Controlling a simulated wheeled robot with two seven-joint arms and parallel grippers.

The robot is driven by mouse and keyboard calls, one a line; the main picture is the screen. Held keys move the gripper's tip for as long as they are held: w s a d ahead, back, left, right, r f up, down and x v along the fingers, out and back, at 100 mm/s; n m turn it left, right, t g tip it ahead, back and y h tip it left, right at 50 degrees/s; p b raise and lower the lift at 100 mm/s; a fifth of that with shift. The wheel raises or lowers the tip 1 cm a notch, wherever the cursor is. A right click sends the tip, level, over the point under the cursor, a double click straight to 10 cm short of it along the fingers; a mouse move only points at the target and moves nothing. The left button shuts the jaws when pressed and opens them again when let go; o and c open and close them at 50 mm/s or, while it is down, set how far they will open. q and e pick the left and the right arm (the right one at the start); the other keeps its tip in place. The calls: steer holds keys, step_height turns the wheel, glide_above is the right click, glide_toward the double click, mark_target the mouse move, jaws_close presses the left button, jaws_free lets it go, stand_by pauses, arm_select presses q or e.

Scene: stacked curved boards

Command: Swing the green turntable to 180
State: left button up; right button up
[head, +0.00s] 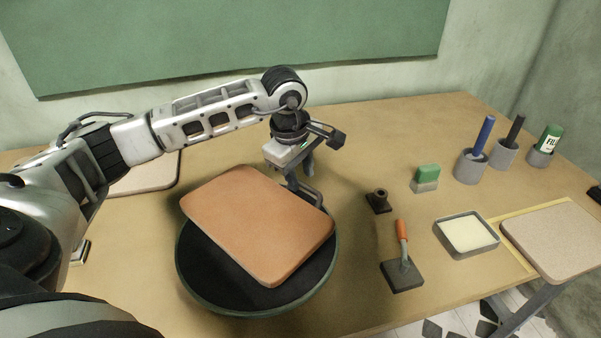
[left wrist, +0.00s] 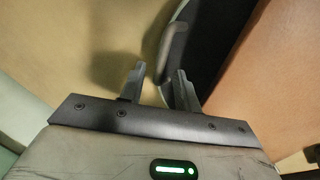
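The green turntable (head: 200,262) is a round dark disc with a green rim on the table. A brown curved board (head: 255,215) lies on it, its corners reaching the rim. A grey handle (head: 305,192) stands at the turntable's far right edge; it also shows in the left wrist view (left wrist: 174,48). My left gripper (head: 300,172) points down over this handle. In the left wrist view its two fingers (left wrist: 158,82) are apart, with the handle's near end between their tips; I see no clear contact. My right gripper is not in view.
A trowel (head: 402,268) on a dark block, a small dark stand (head: 378,201), a green-and-grey block (head: 426,178) and a tray (head: 467,235) lie to the right. Another board (head: 560,238) is at far right, one (head: 145,178) at left. Several cups stand behind.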

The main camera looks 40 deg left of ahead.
arm_select(q)
steer(key=shift+w+f, duration=0.1)
steer(key=shift+f, duration=0.4)
jaws_close()
